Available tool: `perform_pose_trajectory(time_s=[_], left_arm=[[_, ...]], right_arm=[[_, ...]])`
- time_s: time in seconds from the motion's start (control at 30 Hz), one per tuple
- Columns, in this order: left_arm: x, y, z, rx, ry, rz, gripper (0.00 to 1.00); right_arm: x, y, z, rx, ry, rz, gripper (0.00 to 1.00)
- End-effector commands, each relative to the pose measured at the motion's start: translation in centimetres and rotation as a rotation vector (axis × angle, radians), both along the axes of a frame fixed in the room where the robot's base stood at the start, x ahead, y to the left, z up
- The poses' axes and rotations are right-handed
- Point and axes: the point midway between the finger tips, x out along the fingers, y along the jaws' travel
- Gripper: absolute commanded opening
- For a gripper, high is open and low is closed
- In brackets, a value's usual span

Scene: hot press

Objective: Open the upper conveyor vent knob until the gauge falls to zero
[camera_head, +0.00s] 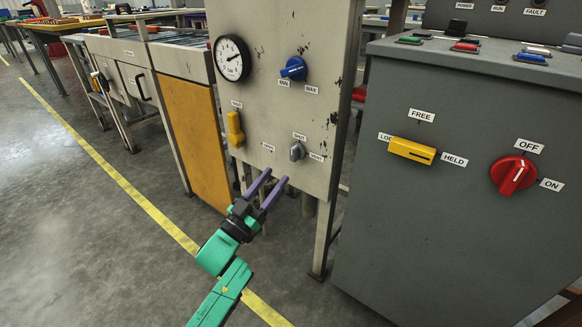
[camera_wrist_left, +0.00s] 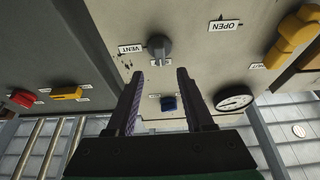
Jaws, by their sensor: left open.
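A small grey knob (camera_head: 297,151) sits low on the light panel. In the left wrist view the grey knob (camera_wrist_left: 159,47) has a VENT label at its left and an OPEN label (camera_wrist_left: 225,26) farther right. A round white gauge (camera_head: 232,58) is at the panel's upper left and also shows in the left wrist view (camera_wrist_left: 234,98); its reading is too small to tell. My left gripper (camera_head: 275,179) is open and empty, just below and left of the grey knob. In its wrist view the knob lies beyond the fingertips (camera_wrist_left: 160,73), apart from them. My right gripper is not in view.
The panel (camera_head: 265,105) also carries a blue MIN/MAX knob (camera_head: 293,68) and a yellow handle (camera_head: 235,130). A dark grey cabinet (camera_head: 430,230) at the right has a yellow switch (camera_head: 412,150) and a red knob (camera_head: 513,175).

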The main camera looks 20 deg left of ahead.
Motion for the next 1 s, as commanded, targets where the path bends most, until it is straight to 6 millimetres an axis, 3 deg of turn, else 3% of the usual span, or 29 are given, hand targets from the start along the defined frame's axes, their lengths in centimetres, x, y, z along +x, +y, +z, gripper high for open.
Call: perform_pose_trajectory(time_s=[0.17,0.3,0.67,0.7,0.83,1.0], left_arm=[[4.2,-1.7,1.6,0.000,-0.004,-0.001,0.53],[5.7,-2.3,2.3,0.000,0.001,0.000,0.53],[6.5,-2.6,2.7,0.000,0.003,0.001,0.53],[6.5,-2.6,2.7,0.000,0.003,0.001,0.49],[6.5,-2.6,2.7,0.000,0.003,0.001,0.00],[6.4,-2.5,2.7,0.001,0.003,0.001,0.00]], right_arm=[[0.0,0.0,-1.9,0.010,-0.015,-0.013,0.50],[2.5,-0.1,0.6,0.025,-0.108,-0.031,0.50],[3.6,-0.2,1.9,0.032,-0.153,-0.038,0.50],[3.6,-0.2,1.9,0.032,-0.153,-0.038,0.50],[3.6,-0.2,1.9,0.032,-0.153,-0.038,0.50],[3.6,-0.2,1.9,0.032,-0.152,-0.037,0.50]])
